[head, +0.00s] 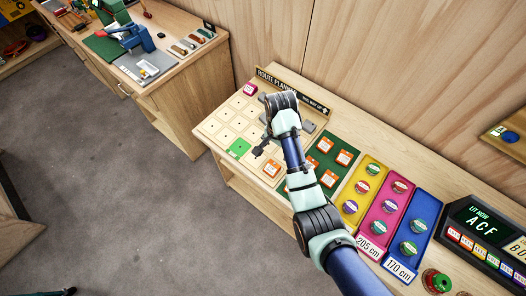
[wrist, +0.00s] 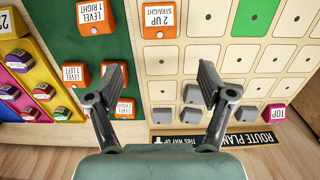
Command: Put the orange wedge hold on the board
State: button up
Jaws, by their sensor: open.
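Several orange holds with white labels (wrist: 75,76) lie on a green mat, also seen in the head view (head: 343,157). I cannot tell which is the wedge hold by its shape. Another orange hold, labelled "2 UP STRAIGHT" (wrist: 160,20), sits on the pale board (head: 213,124), low in its grid in the head view. My gripper (wrist: 162,72) is open and empty over the board, fingers spread. In the head view my gripper (head: 262,150) hangs near the board's middle; my arm hides part of the board and mat.
Several grey blocks (wrist: 192,93) and a pink "TOP" hold (wrist: 275,113) sit on the board near the ROUTE PLANNER sign (head: 290,90). A green square (head: 239,149) marks one cell. Yellow, pink and blue trays (head: 427,207) with round pieces stand right of the mat. Many board cells are bare.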

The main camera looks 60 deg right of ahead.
jog(key=w+a+r+n+t+h, duration=0.1)
jog(key=w+a+r+n+t, duration=0.15)
jog(key=w+a+n, duration=0.35)
jog(key=w+a+r+n+t+h, duration=0.1)
jog(key=w+a+r+t, duration=0.15)
jog(key=a, duration=0.55)
jog(key=w+a+r+n+t+h, duration=0.1)
jog(key=w+a+r+n, duration=0.3)
jog(key=w+a, duration=0.25)
jog(key=s+a+r+n+t+y, duration=0.1)
jog(key=s+a+r+n+t, duration=0.1)
jog(key=a+r+n, duration=0.3)
jog(key=s+a+r+n+t+y, duration=0.2)
jog(key=a+r+n+t, duration=0.2)
jog(key=a+r, duration=0.4)
jog(key=a, duration=0.6)
jog(key=shift+s+a+n+t, duration=0.25)
jog(key=shift+n+t, duration=0.15)
